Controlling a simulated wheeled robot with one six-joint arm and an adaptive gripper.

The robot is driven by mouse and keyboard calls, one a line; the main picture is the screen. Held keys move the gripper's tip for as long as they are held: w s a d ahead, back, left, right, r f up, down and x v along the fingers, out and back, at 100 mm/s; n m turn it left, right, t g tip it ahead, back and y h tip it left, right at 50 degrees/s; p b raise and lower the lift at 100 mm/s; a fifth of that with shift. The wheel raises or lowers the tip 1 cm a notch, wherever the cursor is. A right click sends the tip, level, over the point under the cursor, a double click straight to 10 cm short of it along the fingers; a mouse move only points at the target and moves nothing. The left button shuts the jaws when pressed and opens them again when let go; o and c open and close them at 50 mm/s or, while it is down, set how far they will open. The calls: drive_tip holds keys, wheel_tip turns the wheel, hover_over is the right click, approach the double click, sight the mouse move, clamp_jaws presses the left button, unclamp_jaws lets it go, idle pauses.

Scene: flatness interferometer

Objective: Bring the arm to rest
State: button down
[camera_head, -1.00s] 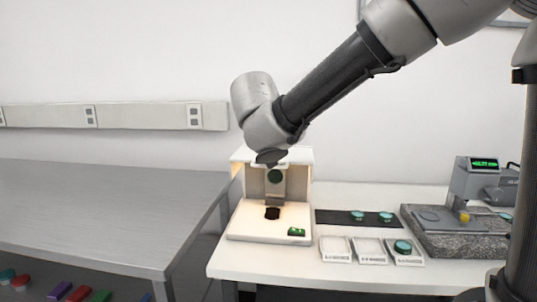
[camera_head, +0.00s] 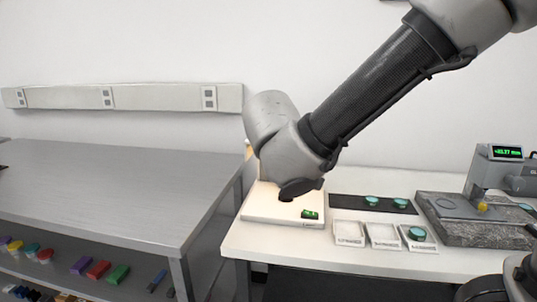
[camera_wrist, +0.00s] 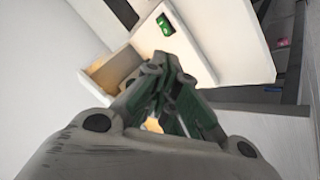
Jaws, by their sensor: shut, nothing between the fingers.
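My arm reaches in from the upper right in the head view, its wrist in front of the interferometer (camera_head: 262,211) on the white table. The wrist hides most of the instrument's upper part. Its pale base, with a small green display (camera_head: 310,214), shows below the wrist. In the wrist view my gripper (camera_wrist: 157,72) is shut and empty, its fingers together. The interferometer's pale base (camera_wrist: 215,35) and its green display (camera_wrist: 165,25) lie beyond the fingertips there. In the head view the fingers are hidden behind the wrist.
A grey bench (camera_head: 110,190) stands at left, with coloured blocks on its lower shelf. On the white table (camera_head: 290,248) are a dark mat (camera_head: 386,204) with two green discs, several small trays, one holding a disc (camera_head: 417,234), and a granite-based gauge (camera_head: 470,232).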

drive_tip(key=s+d+r+m+g+y, duration=0.1)
drive_tip(key=s+d, duration=0.4)
drive_tip(key=d, duration=0.5)
drive_tip(key=s+d+r+m+g+y, duration=0.1)
drive_tip(key=s+d, duration=0.4)
drive_tip(key=d, duration=0.4)
drive_tip(key=s+d+m+g+y, duration=0.1)
drive_tip(key=s+d+m, duration=0.1)
drive_tip(key=s+d, duration=0.4)
drive_tip(key=d, duration=0.4)
drive_tip(key=shift+d+r+g, duration=0.3)
drive_tip(key=shift+r+g, duration=0.1)
